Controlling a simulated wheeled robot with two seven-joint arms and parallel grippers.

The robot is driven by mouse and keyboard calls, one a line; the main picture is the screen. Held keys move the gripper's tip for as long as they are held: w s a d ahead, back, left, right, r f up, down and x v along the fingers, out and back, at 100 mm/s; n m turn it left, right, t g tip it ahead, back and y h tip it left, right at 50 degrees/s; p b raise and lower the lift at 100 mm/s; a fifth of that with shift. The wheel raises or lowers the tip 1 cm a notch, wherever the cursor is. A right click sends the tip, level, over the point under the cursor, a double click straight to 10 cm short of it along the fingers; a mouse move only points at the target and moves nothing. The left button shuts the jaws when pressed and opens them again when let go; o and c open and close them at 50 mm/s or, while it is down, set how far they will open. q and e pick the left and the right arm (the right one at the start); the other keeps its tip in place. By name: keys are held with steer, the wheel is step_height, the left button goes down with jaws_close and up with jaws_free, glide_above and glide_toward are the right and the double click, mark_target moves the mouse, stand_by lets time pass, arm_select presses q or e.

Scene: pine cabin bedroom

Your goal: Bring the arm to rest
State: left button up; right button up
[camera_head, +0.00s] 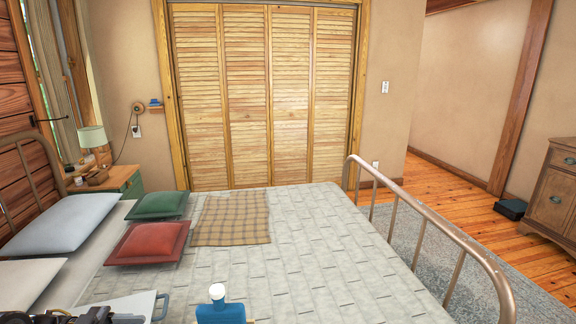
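A dark, mechanical-looking shape (80,316) shows at the bottom left edge, beside a white tray (128,306) with a blue-grey handle (161,306). It looks like part of my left arm or gripper, but it is cut off by the frame. I cannot make out its fingers or whether it touches the tray. My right gripper is not in view. A blue bottle with a white cap (219,306) shows upright at the bottom edge, its lower part cut off.
The bed (320,250) fills the front, with a metal footboard (430,228) on the right. Red (148,242) and green (157,204) cushions and a plaid cloth (232,218) lie on it. A nightstand (125,183) with a lamp stands back left. A wooden cabinet (556,196) stands right.

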arm_select(q)
steer(key=d+f+n+t+y, duration=0.2)
steer(key=d+f+t+y, duration=0.3)
steer(key=d, duration=0.5)
steer(key=d+f+n+t+y, duration=0.2)
steer(key=d+f+n+t, duration=0.1)
steer(key=d+f, duration=0.6)
steer(key=s+a+f+n+g+y, duration=0.1)
steer(key=s+a+n+g+y, duration=0.2)
steer(key=s, duration=0.4)
steer(key=s+a+f+n+g+y, duration=0.1)
steer(key=s+n+g+y, duration=0.2)
steer(key=s, duration=0.4)
steer(key=s+a+f+n+g+y, duration=0.1)
steer(key=s+a+f+n+y, duration=0.15)
steer(key=s+y, duration=0.35)
step_height(320, 180, down, 24)
steer(key=s+g+h, duration=0.1)
steer(key=s+g, duration=0.1)
steer(key=s, duration=0.1)
steer(key=s+a+f+p, duration=0.1)
steer(key=s+a+f, duration=0.2)
steer(key=s+f, duration=1.2)
steer(key=shift+s+a+f+g, duration=0.2)
steer(key=shift+s+g, duration=0.1)
steer(key=shift+s, duration=0.15)
